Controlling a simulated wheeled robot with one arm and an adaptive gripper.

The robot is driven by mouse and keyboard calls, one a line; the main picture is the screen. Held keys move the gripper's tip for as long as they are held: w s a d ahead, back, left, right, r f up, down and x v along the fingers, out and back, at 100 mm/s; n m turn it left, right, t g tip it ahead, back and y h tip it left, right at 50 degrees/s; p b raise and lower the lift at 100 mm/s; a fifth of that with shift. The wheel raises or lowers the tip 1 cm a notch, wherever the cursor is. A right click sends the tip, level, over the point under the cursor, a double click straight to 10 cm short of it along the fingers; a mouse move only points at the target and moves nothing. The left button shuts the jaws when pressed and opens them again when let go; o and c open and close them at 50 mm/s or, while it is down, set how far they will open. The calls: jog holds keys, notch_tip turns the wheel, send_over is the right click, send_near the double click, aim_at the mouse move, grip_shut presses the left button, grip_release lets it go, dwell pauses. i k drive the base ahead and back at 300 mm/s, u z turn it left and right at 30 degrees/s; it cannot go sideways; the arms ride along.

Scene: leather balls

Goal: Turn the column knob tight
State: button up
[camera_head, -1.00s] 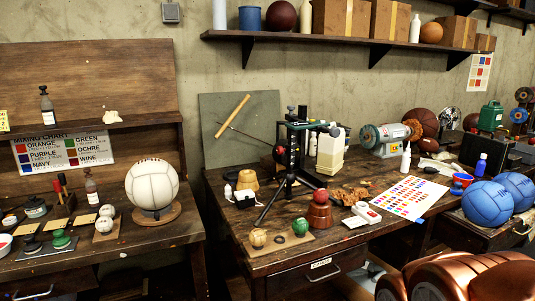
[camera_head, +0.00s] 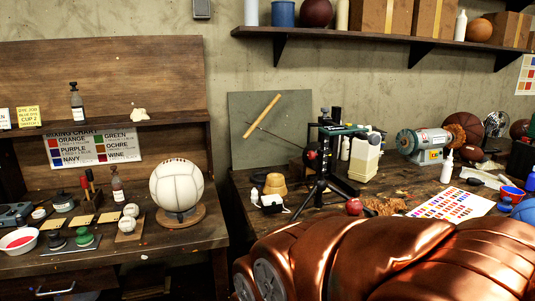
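A black tripod (camera_head: 322,184) stands on the right workbench, with a dark upright column (camera_head: 325,150) and a green and black head (camera_head: 342,130) on top. A round dark knob with a reddish face (camera_head: 311,153) shows on the column's left side. I cannot tell for sure whether this is the column knob, or how tight it is. My copper-coloured arm fills the lower right and hides the bench's front part. My gripper is not in view.
A white jug (camera_head: 365,158) stands just right of the tripod, and a bench grinder (camera_head: 427,140) farther right. A tan pot (camera_head: 275,184) and a small white item (camera_head: 272,203) lie left of it. A white ball (camera_head: 177,185) sits on the left bench.

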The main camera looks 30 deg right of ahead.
aim_at(311, 155)
jog(key=z, duration=0.15)
jog(key=i, duration=1.05)
jog(key=z, duration=0.65)
